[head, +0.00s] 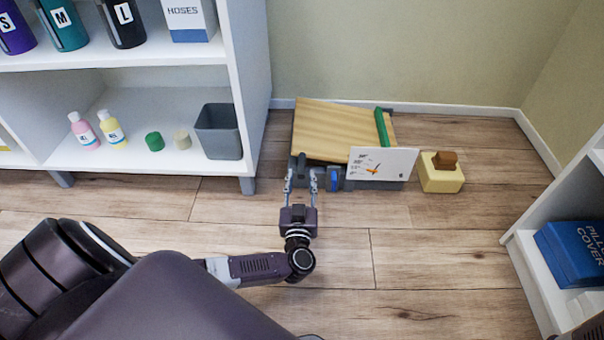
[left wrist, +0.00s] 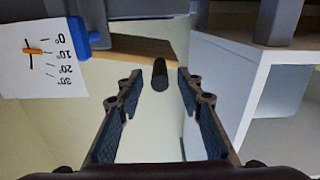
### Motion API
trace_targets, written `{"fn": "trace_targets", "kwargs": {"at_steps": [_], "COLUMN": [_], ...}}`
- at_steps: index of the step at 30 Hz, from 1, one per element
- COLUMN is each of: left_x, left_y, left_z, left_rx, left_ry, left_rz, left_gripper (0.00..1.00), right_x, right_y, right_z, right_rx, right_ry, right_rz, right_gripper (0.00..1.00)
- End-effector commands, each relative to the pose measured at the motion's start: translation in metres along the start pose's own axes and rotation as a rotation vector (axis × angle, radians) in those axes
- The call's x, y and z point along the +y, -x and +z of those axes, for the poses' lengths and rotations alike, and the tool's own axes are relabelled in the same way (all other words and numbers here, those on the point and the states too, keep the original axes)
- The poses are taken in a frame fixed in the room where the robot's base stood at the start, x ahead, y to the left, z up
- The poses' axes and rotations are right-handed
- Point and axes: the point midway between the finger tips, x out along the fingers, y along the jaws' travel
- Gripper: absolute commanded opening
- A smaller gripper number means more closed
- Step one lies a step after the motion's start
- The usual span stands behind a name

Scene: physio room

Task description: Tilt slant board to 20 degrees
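The slant board (head: 335,125) has a light wooden top and stands on the floor by the wall, with a green strip near its right edge. A white angle card (head: 382,163) is at its front right. In the left wrist view the card (left wrist: 30,75) appears upside down, its orange pointer (left wrist: 33,51) near the 10° mark. A blue knob (head: 334,178) is at the front edge. A dark round handle (left wrist: 160,75) lies in line between my left gripper's fingers. My left gripper (head: 301,176) is open at the board's front left. My right gripper is not in view.
A white shelf (head: 255,90) with bottles and a grey bin (head: 218,132) stands left of the board. A cream block (head: 440,174) with a brown piece on top sits to its right. Another shelf with a blue box (head: 575,255) is far right. The floor in front is clear.

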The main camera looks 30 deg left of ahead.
Motion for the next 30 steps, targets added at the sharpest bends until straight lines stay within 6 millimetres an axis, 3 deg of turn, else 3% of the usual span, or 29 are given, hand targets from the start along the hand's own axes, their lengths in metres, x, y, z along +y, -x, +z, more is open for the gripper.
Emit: {"fn": "trace_targets", "kwargs": {"at_steps": [1,9,21,30], "left_x": [0.000,0.000,0.000,0.000], "left_y": [-0.009,-0.036,-0.041,-0.041], "left_z": [0.004,0.003,0.000,0.000], "left_rx": [0.004,0.001,0.000,0.000], "left_ry": [0.001,0.000,0.000,0.000], "left_rz": [0.001,0.001,0.001,0.001], "left_gripper": [0.34,0.34,0.33,0.00], "right_x": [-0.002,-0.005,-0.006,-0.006], "right_y": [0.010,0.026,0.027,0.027], "right_z": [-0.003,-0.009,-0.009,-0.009], "right_rx": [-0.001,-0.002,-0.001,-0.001], "right_ry": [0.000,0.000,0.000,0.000], "right_rz": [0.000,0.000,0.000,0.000], "right_gripper": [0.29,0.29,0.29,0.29]}}
